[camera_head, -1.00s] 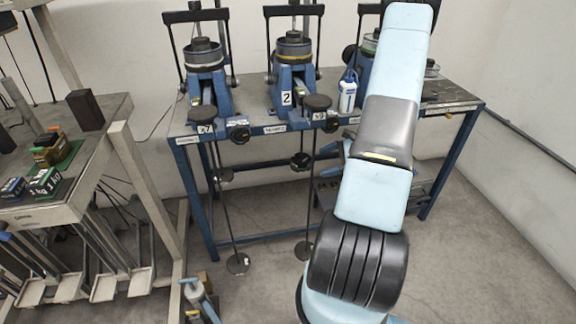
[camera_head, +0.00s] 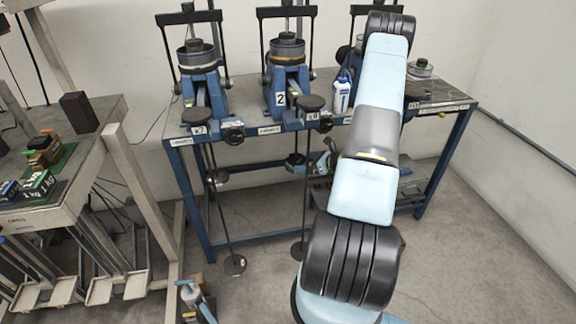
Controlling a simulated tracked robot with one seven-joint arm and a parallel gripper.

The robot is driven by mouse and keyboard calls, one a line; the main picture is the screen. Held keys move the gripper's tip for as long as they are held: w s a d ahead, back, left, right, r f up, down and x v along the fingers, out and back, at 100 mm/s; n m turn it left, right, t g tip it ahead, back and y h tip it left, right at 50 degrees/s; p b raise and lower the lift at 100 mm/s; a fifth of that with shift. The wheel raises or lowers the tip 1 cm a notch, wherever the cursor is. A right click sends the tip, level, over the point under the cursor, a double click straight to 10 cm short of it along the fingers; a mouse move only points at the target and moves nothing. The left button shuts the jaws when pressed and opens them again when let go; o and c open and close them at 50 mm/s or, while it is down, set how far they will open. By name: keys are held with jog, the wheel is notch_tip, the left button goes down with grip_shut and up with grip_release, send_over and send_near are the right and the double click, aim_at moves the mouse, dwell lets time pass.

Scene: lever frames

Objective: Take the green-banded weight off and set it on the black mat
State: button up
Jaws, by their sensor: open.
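I cannot make out a green band on any weight. My gripper (camera_head: 321,163), small and partly behind my own arm, is open just right of the middle hanger's weight. I cannot tell whether they touch. The right lever frame (camera_head: 357,57) is largely hidden by my arm. I cannot identify the black mat with certainty.
The blue-legged bench (camera_head: 440,107) carries the lever frames and a white-and-blue bottle (camera_head: 341,96). Hanger rods reach low in front of the bench. Open floor lies right.

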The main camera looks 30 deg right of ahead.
aim_at(297, 157)
jog(key=shift+w+a, duration=0.5)
jog(key=shift+w, duration=0.35)
jog(key=x, duration=0.4)
jog(key=shift+w+a+r, duration=0.25)
jog(key=shift+w, duration=0.25)
jog(key=shift+c, duration=0.5)
jog(key=c, duration=1.3)
jog(key=shift+r, duration=0.1)
jog(key=shift+d+r, duration=0.15)
jog(key=shift+r, duration=0.1)
jog(key=s+d, duration=0.7)
jog(key=s, duration=0.6)
jog(key=s+d, duration=0.7)
jog(key=s, duration=0.6)
jog(key=s+d, duration=0.7)
jog(key=s, duration=0.6)
jog(key=shift+s+d+r, duration=0.1)
jog(key=shift+s+d, duration=0.05)
jog(key=shift+d, duration=0.15)
